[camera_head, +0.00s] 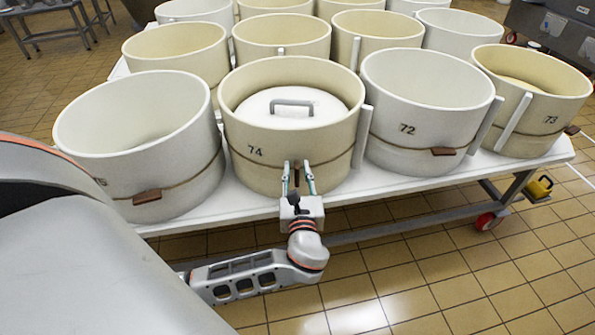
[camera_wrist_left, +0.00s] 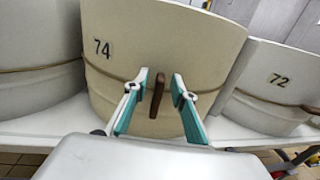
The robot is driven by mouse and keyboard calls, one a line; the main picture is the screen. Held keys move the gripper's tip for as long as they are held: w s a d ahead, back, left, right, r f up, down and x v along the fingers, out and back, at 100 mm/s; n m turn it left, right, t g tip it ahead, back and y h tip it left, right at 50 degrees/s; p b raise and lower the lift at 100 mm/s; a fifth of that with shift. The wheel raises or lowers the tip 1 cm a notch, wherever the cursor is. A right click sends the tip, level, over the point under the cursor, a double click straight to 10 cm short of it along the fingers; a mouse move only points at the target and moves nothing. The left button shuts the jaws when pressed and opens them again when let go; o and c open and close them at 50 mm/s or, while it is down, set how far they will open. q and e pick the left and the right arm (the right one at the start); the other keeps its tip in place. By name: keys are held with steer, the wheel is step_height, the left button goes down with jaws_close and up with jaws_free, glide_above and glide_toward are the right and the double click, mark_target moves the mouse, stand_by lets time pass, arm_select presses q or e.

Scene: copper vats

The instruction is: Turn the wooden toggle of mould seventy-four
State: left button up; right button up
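Mould seventy-four (camera_head: 265,170) is a cream round mould in the front row on the white table, with a white lid and handle inside. A cord runs around it. Its brown wooden toggle (camera_wrist_left: 157,95) stands upright, slightly tilted, on the front wall in the left wrist view. My left gripper (camera_wrist_left: 160,82) is open, with one teal-padded finger on each side of the toggle and a visible gap to each. In the head view the left gripper (camera_head: 299,165) is in front of the mould and the toggle is mostly hidden between the fingers. My right gripper is not in view.
Mould 72 (camera_head: 405,90) stands to the right, with its toggle (camera_head: 443,151) lying level. A similar mould (camera_head: 120,140) stands close on the left, also with a level toggle (camera_head: 147,197). More moulds fill the white table (camera_head: 385,185) behind. Tiled floor lies in front.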

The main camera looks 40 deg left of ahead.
arm_select(q)
jaws_close()
